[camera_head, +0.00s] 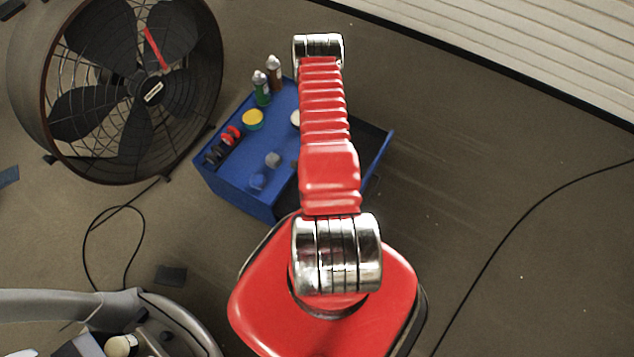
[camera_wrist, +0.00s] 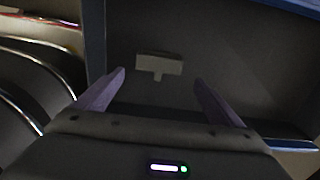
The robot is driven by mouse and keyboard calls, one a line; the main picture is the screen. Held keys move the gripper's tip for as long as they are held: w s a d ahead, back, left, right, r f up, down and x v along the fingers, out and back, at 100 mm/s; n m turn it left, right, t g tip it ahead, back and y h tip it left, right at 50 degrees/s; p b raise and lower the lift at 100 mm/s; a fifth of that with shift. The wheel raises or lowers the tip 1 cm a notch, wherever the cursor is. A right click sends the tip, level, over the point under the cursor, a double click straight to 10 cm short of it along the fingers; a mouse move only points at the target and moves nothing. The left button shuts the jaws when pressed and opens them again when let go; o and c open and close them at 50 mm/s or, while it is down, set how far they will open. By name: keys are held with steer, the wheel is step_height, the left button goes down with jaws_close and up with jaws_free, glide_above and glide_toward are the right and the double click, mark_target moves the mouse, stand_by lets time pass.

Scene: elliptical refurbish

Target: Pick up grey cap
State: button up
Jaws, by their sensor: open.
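My gripper is hidden behind my red arm in that view.
An open dark drawer (camera_head: 372,142) extends from the cart's right side. Bottles (camera_head: 262,88), a yellow-topped tub (camera_head: 253,119) and red-and-black items (camera_head: 224,143) crowd the cart top. A large fan (camera_head: 125,90) stands at left. Cables cross the floor; the right floor is mostly clear.

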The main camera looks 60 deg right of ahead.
steer(key=shift+f, duration=0.95)
steer(key=shift+f, duration=0.15)
steer(key=shift+w+a+f, duration=0.1)
steer(key=shift+a+f, duration=0.05)
steer(key=shift+f, duration=2.3)
steer(key=shift+c, duration=0.2)
steer(key=c, duration=1.1)
